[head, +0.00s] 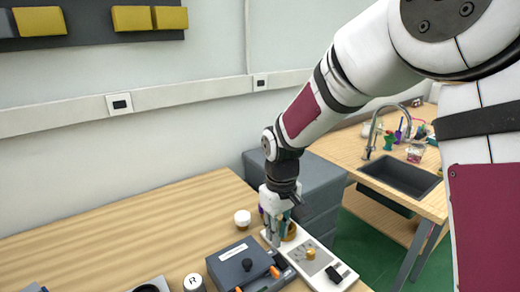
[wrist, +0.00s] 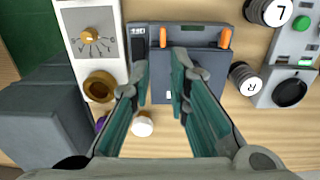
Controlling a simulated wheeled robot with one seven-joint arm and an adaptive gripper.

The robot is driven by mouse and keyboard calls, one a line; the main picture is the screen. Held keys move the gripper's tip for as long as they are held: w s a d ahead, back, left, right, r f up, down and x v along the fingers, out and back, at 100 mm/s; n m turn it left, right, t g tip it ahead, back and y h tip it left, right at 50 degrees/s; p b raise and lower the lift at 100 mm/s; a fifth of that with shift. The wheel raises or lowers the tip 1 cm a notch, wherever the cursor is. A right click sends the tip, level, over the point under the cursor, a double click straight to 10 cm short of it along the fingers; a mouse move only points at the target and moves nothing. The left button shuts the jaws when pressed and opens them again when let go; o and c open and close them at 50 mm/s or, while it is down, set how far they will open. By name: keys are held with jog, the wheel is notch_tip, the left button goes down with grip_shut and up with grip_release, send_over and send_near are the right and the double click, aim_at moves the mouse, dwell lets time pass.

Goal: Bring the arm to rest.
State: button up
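My gripper (head: 277,228) points down over the wooden table in the head view, close to the white panel and the dark grey box. In the wrist view my gripper (wrist: 160,75) shows two teal fingers with a clear gap between their tips and nothing held. The dark grey box (wrist: 213,62) with orange clips lies beyond the fingertips; it also shows in the head view (head: 232,260). A small white round jar (wrist: 142,126) is seen between the fingers. It stands left of my gripper in the head view (head: 243,217).
The white panel (head: 338,270) carries a brass dial (wrist: 90,34) and a brass cup (wrist: 98,86). Cylinders marked R (wrist: 250,86) and L (wrist: 277,10) stand nearby. A grey cabinet (head: 318,185) and sink counter (head: 435,200) lie beyond. The table's left part is clear.

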jog(key=s+d+r+m+t, duration=0.1)
jog(key=s+d+r+m, duration=0.1)
jog(key=s+d+r, duration=0.4)
jog(key=s+d+r+m+t, duration=0.1)
jog(key=s+d+r+t, duration=0.15)
jog(key=r, duration=0.55)
jog(key=s+d+r+m+t, duration=0.1)
jog(key=s+d+r+m, duration=0.1)
jog(key=s, duration=0.5)
jog(key=s+d+r+m, duration=0.1)
jog(key=s+d+r, duration=0.1)
jog(key=s, duration=0.5)
jog(key=shift+d+m+t, duration=0.35)
jog(key=shift+d+m, duration=0.05)
jog(key=shift+d, duration=0.1)
jog(key=shift+r, duration=0.1)
